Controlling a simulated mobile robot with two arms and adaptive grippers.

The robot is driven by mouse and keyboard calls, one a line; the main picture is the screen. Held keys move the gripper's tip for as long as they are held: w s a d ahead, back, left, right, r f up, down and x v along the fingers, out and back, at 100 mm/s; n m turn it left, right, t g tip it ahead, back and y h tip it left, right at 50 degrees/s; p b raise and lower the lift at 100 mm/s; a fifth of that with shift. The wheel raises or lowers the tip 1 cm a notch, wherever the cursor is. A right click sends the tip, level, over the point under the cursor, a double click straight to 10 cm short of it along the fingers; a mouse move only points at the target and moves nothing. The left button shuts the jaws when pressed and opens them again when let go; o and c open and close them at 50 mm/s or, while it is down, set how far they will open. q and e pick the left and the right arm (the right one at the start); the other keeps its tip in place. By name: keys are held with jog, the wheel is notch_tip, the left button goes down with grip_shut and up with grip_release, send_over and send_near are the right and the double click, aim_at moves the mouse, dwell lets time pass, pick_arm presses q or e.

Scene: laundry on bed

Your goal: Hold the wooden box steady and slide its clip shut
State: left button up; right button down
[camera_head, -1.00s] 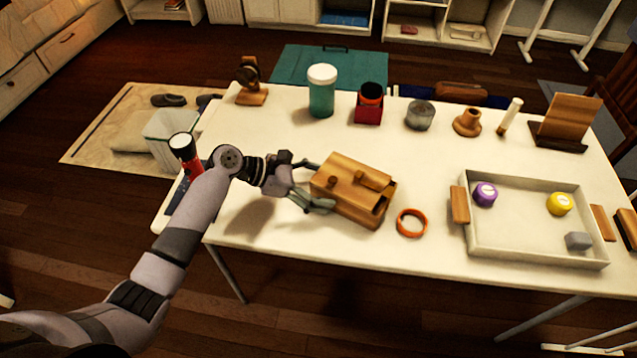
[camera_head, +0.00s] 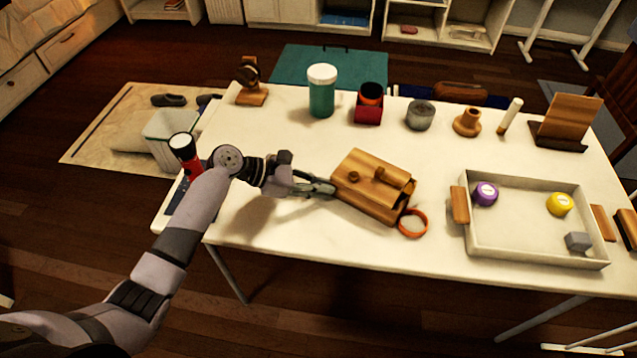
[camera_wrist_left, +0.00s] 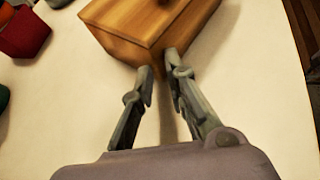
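The wooden box (camera_head: 362,194) lies on the white table, turned at an angle. A small round knob (camera_head: 353,177) and a raised wooden piece (camera_head: 379,173) show on its top; I cannot tell whether its clip is shut. My left gripper (camera_head: 331,188) is at the box's left end. In the left wrist view, the box (camera_wrist_left: 150,22) lies just beyond the fingertips of my left gripper (camera_wrist_left: 159,68). The fingers are partly closed with a narrow gap, at or very near the box's lower corner, not around its body. My right gripper is out of view.
An orange ring (camera_head: 413,224) lies against or very near the box's right end. A white tray (camera_head: 535,256) stands to the right. A green jar (camera_head: 321,92), red cup (camera_head: 369,105) and grey pot (camera_head: 419,116) stand behind. The table front left of the box is clear.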

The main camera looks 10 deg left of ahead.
pick_arm(q)
grip_shut()
grip_release()
jog(key=o, duration=1.5)
jog(key=shift+o, duration=0.2)
